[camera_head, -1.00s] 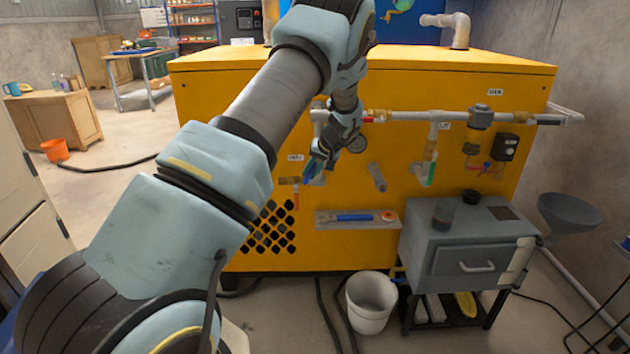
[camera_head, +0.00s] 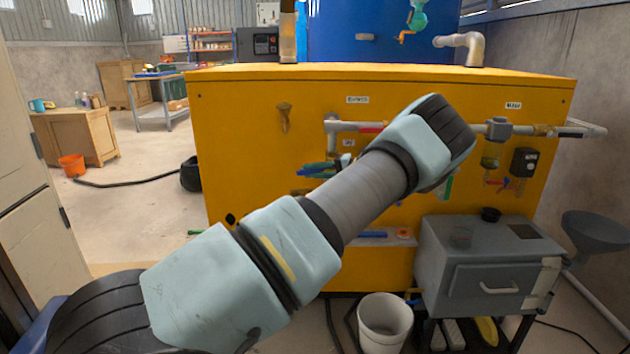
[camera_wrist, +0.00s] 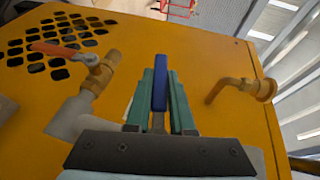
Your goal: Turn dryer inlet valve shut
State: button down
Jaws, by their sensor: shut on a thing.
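My gripper (camera_wrist: 160,77) is shut on a blue lever (camera_wrist: 160,92), seen upright between its two teal fingers in the wrist view. In the head view my gripper (camera_head: 316,168) is small and partly hidden behind my arm, in front of the yellow cabinet (camera_head: 240,150). The valve body under the blue lever is hidden by my gripper. Its label is too small to read, so I cannot tell for sure that it is the dryer inlet valve. An orange-levered brass valve (camera_wrist: 92,68) sits to the left in the wrist view, apart from my fingers.
A brass elbow (camera_wrist: 240,88) sticks out at the right of the wrist view. A grey pipe (camera_head: 345,126) with fittings runs along the cabinet. A grey box (camera_head: 470,262) and a white bucket (camera_head: 384,315) stand in front at the lower right.

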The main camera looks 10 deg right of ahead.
jog(key=shift+r+m+t+y+b, duration=0.4)
jog(key=shift+r+t+y+b, duration=0.15)
jog(key=shift+y, duration=0.45)
jog(key=shift+a+r, duration=0.1)
jog(key=c, duration=0.8)
grip_release()
jog(key=v, duration=1)
jog(key=shift+s+d+b, duration=0.2)
jog(key=shift+d+b, duration=0.15)
jog(key=shift+d, duration=0.05)
